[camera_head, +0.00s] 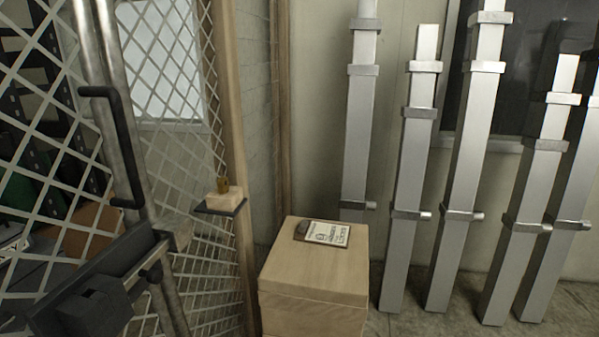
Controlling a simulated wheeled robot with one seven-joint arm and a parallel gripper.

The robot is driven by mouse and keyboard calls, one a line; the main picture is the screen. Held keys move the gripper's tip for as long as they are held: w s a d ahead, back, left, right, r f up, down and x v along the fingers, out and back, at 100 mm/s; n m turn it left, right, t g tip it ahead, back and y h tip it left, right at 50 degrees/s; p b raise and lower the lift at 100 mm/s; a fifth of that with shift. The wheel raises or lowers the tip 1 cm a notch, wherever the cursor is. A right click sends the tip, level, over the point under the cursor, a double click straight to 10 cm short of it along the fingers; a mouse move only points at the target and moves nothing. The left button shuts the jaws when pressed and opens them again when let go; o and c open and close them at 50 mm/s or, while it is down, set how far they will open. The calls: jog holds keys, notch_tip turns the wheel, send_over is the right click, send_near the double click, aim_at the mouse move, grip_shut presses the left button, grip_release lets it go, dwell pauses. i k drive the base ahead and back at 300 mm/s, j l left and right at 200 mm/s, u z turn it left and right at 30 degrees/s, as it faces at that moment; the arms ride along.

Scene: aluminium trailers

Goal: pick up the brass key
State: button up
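A small brass-coloured piece (223,185), which looks like the brass key, stands upright on a pale wooden block (225,197). It is too small for me to make out its exact shape. The block rests on a small dark shelf (206,209) beside the wooden post of the mesh partition, left of the centre of the head view. My gripper is not in view.
A mesh gate with a black pull handle (113,140) and black lock box (95,305) fills the left. Several metal columns (410,180) lean behind.

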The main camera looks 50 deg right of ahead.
aim_at(223, 186)
jog(key=z, duration=0.35)
jog(key=u, duration=1.3)
jog(key=z, duration=1.3)
jog(key=l+u, duration=0.15)
jog(key=u, duration=0.25)
jog(key=i+l+u, duration=0.15)
jog(key=u, duration=0.25)
jog(key=i+l+u, duration=0.1)
jog(key=l+u, duration=0.2)
jog(key=l, duration=0.55)
jog(key=l+u, duration=0.25)
jog(key=l, duration=0.6)
